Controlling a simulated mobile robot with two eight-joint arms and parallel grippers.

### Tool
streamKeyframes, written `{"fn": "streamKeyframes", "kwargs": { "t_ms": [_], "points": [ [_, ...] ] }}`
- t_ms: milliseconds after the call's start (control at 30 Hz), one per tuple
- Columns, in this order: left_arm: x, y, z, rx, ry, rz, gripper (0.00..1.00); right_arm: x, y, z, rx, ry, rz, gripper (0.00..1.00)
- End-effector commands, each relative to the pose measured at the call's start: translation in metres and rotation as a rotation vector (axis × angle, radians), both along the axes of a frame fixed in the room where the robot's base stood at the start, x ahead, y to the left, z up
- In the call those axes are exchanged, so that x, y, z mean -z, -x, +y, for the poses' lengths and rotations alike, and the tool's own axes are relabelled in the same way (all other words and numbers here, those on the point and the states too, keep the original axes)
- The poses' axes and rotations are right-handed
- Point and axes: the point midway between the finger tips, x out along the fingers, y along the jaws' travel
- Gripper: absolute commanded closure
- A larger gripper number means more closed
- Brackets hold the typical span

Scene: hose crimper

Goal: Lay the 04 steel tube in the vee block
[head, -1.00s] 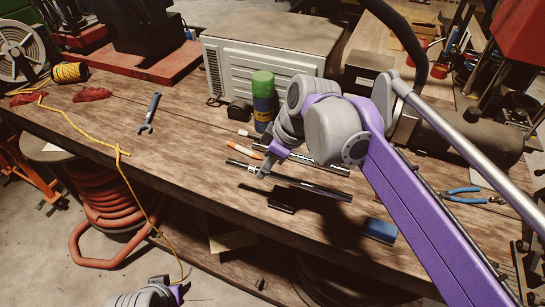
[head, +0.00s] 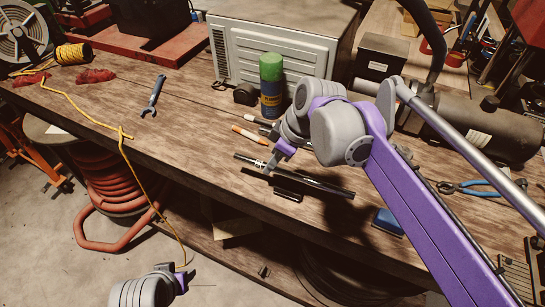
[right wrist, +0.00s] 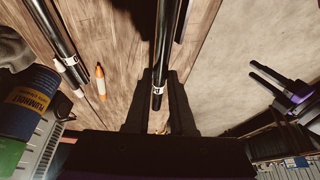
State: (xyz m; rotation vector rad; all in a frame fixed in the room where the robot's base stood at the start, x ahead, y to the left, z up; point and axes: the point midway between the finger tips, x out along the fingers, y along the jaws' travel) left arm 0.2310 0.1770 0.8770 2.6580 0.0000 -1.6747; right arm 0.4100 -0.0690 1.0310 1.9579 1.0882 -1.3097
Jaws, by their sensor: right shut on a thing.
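My right gripper (head: 268,166) is shut on a thin dark steel tube (head: 318,184) with a white label near the gripped end. The label also shows between the fingers in the right wrist view (right wrist: 158,89), but its number is too small to read surely. The tube is held out over the bench. A small black block (head: 288,195), seemingly the vee block, lies just in front of the tube in the head view; the tube looks apart from it.
Another dark tube (right wrist: 55,35) with a white label lies on the bench, near an orange marker (head: 250,135). A green and blue can (head: 271,85) stands behind. A blue block (head: 387,222) lies near the front edge. A wrench (head: 153,97) and yellow cord (head: 90,117) lie left.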

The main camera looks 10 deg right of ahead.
Motion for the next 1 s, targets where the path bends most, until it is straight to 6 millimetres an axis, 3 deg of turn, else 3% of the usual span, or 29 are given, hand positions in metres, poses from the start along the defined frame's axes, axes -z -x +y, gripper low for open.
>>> {"fn": "streamKeyframes", "kwargs": {
  "t_ms": [433,1000],
  "points": [
    [0.018,0.003,0.0,0.0,0.0,0.006,0.5,0.033,0.0,0.0,0.0,0.0,0.0,1.0],
    [0.02,0.003,0.0,0.0,0.0,0.007,0.5,0.038,0.0,0.0,0.0,0.0,0.0,1.0]
  ]
}}
